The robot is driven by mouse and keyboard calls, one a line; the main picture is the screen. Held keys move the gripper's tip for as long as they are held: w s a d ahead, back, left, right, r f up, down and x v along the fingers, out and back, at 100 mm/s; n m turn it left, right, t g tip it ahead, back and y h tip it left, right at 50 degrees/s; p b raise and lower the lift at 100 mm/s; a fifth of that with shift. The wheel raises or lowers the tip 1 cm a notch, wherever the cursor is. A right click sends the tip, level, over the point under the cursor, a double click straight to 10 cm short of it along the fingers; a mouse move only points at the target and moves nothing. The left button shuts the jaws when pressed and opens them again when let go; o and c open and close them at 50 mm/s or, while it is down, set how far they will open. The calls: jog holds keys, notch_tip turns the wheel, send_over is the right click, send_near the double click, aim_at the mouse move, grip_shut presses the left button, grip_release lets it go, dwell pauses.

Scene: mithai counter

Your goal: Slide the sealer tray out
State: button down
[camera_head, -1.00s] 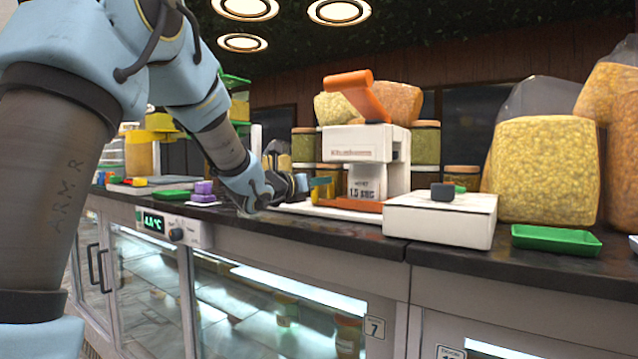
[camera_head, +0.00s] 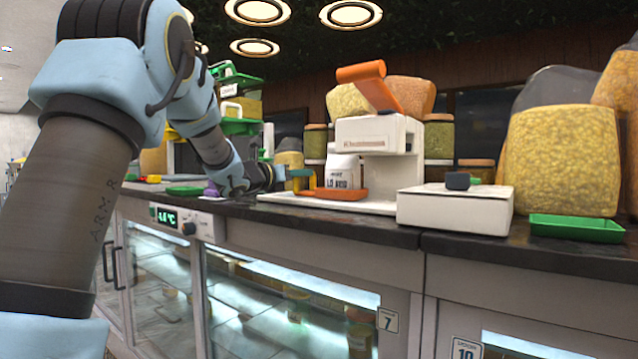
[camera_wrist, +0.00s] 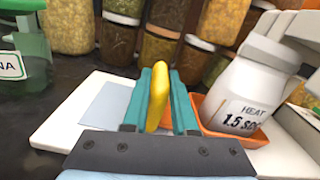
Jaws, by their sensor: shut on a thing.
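The sealer (camera_head: 372,135) is a white machine with a raised orange lever, on a white base plate (camera_head: 375,207) on the dark counter. Its orange tray (camera_head: 342,194) sticks out to the left, carrying a white jar (camera_head: 343,171) marked 1.5 SEC. In the wrist view the jar (camera_wrist: 249,98) leans in the picture, on the orange tray (camera_wrist: 218,122) at right. My gripper (camera_head: 300,181) is at the tray's left end. In the wrist view its teal fingers (camera_wrist: 158,98) are shut on the yellow handle (camera_wrist: 157,97). The handle's join to the tray is hidden.
A white box (camera_head: 455,210) with a dark knob stands right of the sealer, with a green tray (camera_head: 577,228) beyond it. Several filled jars (camera_wrist: 118,38) stand behind. A green container (camera_wrist: 22,55) is at the wrist view's left. A grey-white sheet (camera_wrist: 103,106) lies left of my fingers.

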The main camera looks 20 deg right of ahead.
jog(key=w+a, duration=0.1)
jog(key=w, duration=0.1)
jog(key=w+a, duration=0.1)
jog(key=w, duration=0.2)
jog(key=w+a+b, duration=0.1)
jog(key=w+a, duration=0.1)
jog(key=shift+w, duration=0.15)
jog(key=c, duration=0.8)
grip_release()
jog(key=shift+o, duration=0.2)
jog(key=shift+a, duration=0.1)
jog(key=b+v, duration=0.4)
jog(key=v, duration=0.5)
jog(key=shift+a, duration=0.15)
jog(key=shift+s+a, duration=0.45)
jog(key=shift+a, duration=0.1)
